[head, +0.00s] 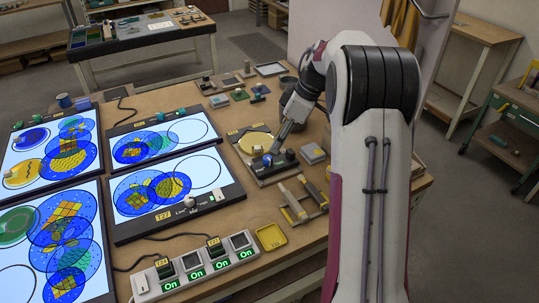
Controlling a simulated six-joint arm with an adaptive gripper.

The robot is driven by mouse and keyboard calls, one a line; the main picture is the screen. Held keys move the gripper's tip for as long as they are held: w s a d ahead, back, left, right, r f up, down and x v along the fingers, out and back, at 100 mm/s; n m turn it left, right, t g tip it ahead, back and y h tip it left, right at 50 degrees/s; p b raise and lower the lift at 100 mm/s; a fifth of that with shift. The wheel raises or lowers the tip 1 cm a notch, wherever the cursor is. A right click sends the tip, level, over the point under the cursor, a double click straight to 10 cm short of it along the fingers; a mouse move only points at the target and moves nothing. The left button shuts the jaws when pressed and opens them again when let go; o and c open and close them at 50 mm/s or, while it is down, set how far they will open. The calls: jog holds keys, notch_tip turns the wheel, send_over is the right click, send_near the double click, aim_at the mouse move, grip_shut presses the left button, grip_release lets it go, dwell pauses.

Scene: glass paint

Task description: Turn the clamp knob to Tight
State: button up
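A clamp station with a grey base plate (262,178) and a round yellow disc (250,143) stands on the table right of the light panels. A small blue knob (267,160) and a dark knob (290,155) sit along its front part. I cannot tell which is the clamp knob, nor read any Tight marking. My gripper (277,147) points down to the left, with its fingertips right by the blue knob. Contact cannot be made out, and the fingers are too small to show whether they are open or shut.
Lit panels with blue glass circles (163,190) fill the left. A power strip (195,264) with green On lights and a yellow tray (271,237) lie in front. A rack of grey-handled tools (300,203) stands near the station. Small blocks (238,94) lie behind it.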

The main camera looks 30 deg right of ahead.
aim_at(268, 158)
jog(key=shift+x, duration=3.95)
jog(key=shift+c, duration=0.4)
grip_shut()
